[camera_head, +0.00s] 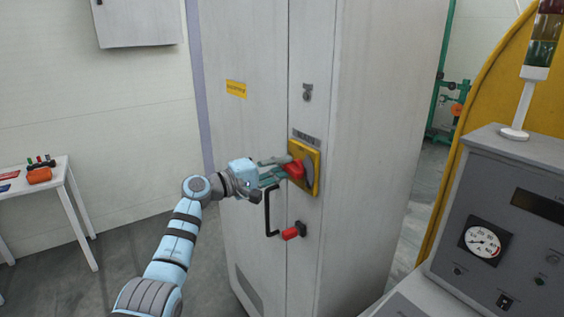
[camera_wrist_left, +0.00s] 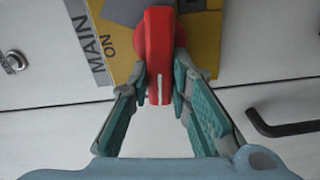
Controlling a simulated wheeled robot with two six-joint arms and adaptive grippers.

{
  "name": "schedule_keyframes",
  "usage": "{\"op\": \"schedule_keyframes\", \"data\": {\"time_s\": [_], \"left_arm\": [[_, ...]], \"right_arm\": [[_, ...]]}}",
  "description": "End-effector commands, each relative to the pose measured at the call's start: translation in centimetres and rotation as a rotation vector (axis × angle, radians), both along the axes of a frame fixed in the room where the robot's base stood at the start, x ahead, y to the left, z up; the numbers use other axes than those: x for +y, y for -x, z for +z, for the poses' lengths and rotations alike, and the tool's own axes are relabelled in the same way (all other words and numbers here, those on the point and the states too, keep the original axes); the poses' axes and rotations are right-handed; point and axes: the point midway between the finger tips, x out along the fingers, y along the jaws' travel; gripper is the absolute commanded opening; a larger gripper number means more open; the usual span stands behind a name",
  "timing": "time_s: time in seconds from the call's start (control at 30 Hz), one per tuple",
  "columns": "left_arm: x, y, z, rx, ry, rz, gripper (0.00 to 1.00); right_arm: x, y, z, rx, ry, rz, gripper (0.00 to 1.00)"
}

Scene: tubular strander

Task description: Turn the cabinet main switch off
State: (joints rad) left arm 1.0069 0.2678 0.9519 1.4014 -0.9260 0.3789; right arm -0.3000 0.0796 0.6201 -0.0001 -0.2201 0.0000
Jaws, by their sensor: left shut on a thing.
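The grey cabinet (camera_head: 255,60) stands in the middle of the head view. Its main switch has a red handle (camera_head: 294,169) on a yellow plate (camera_head: 317,170). In the left wrist view the red handle (camera_wrist_left: 158,60) has a white line on its end, and the yellow plate (camera_wrist_left: 205,45) shows behind it. Lettering "MAIN" and "ON" is beside the handle. My left gripper (camera_head: 284,170) is at the switch, its fingers shut on the red handle from both sides. It also shows in the left wrist view (camera_wrist_left: 165,85). My right gripper is not in view.
A black door handle (camera_head: 268,212) and a red padlock-like item (camera_head: 291,233) are just below the switch. A control console (camera_head: 500,220) with a gauge stands at the right. A white table (camera_head: 52,184) with tools is at the left. Floor between table and cabinet is clear.

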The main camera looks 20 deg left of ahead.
Motion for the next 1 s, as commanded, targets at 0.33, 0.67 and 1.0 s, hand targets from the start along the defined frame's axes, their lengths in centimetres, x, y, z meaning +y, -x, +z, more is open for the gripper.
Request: {"op": "schedule_keyframes", "data": {"time_s": [0.33,0.67,1.0], "left_arm": [[0.09,-0.04,-0.25,0.082,0.099,0.002,0.00],[0.06,-0.03,-0.34,0.093,0.114,0.002,0.00],[0.01,-0.03,-0.37,0.092,0.113,0.001,0.38]], "right_arm": [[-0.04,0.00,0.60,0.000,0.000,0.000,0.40],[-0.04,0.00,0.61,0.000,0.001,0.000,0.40],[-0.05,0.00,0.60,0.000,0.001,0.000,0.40]]}}
